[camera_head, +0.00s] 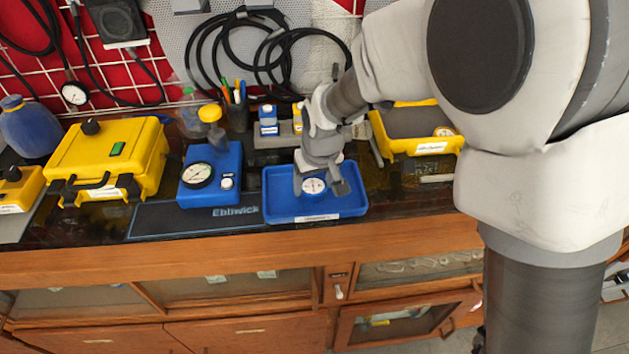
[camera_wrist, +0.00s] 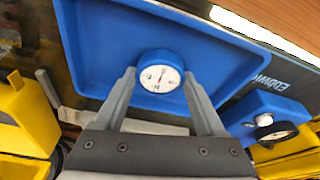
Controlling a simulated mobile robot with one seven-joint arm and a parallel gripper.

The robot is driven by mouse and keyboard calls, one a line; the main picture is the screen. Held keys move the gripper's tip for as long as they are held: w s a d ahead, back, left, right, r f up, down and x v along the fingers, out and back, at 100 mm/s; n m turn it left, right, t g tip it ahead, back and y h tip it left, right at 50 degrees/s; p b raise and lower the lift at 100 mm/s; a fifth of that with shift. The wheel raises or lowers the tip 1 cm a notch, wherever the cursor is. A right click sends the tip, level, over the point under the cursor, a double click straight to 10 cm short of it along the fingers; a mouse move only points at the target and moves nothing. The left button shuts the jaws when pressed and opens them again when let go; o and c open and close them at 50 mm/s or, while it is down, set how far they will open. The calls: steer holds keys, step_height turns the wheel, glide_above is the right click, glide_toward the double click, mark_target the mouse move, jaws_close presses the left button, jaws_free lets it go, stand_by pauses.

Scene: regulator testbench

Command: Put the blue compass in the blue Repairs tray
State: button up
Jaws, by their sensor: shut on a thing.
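The blue compass (camera_wrist: 160,73) has a white dial and a blue rim. In the wrist view it sits between the fingertips of my gripper (camera_wrist: 160,82). The blue tray (camera_head: 345,207) with a white label on its front edge lies on the dark bench. In the head view, the compass (camera_head: 314,186) and my gripper (camera_head: 320,187) are over the inside of this tray. The tray (camera_wrist: 95,60) fills the background behind the compass in the wrist view. My gripper is shut on the compass. I cannot tell whether the compass touches the tray floor.
A blue gauge unit (camera_head: 211,175) stands left of the tray, with a yellow case (camera_head: 108,158) farther left. A yellow tray (camera_head: 420,143) holding a round item is at the right. Small blue and yellow blocks and a pen cup (camera_head: 238,115) stand behind.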

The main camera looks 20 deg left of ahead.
steer(key=shift+f, duration=0.15)
steer(key=o, duration=1.3)
steer(key=shift+o, duration=0.2)
steer(key=shift+r, duration=0.4)
steer(key=p+v, duration=0.1)
steer(key=v, duration=1)
steer(key=shift+r+p, duration=0.25)
steer(key=shift+p, duration=0.15)
